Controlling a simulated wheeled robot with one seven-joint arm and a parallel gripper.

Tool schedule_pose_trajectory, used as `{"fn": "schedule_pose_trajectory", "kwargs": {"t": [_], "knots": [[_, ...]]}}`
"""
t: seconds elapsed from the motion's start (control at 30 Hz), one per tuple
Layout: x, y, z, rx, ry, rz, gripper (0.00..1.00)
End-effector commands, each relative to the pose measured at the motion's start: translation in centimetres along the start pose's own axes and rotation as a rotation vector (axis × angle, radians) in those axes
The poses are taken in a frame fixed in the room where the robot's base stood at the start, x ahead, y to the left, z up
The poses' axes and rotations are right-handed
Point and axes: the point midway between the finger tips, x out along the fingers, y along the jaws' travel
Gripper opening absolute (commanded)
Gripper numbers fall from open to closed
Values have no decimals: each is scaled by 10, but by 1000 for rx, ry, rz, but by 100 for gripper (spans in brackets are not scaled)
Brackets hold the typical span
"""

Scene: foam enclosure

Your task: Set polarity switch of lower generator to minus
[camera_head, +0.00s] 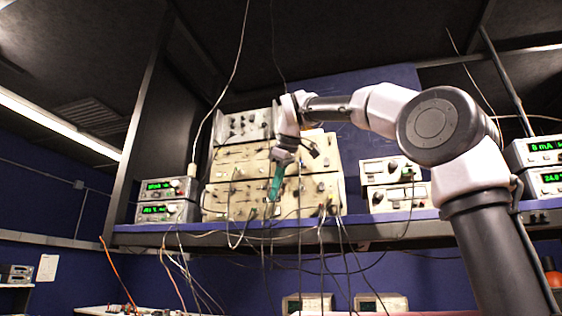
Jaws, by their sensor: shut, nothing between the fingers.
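A stack of beige generators stands on the blue-edged shelf in the middle of the view. The lower generator (222,203) is a wide panel with small knobs and plugged cables along its bottom edge. Another wide beige unit (228,157) sits on top of it. The polarity switch is too small to tell apart from the other controls, so its setting cannot be seen. My gripper (273,194), with teal fingers, points down in front of the lower generator's panel and hides part of it. It is shut and empty. Whether it touches the panel cannot be told.
A smaller knobbed unit (232,128) tops the stack. Green-display units (166,210) stand left, others (545,151) far right, and two pale units (384,199) right of the stack. Several cables hang over the shelf edge (390,216) below my gripper.

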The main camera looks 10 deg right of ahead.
Motion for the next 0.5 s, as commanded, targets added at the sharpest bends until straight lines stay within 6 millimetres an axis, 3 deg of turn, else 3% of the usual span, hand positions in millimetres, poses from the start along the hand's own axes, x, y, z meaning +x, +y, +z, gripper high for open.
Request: {"fn": "schedule_pose_trajectory", "kwargs": {"t": [0.5], "knots": [[-80,16,-4,2,0,0,0]]}}
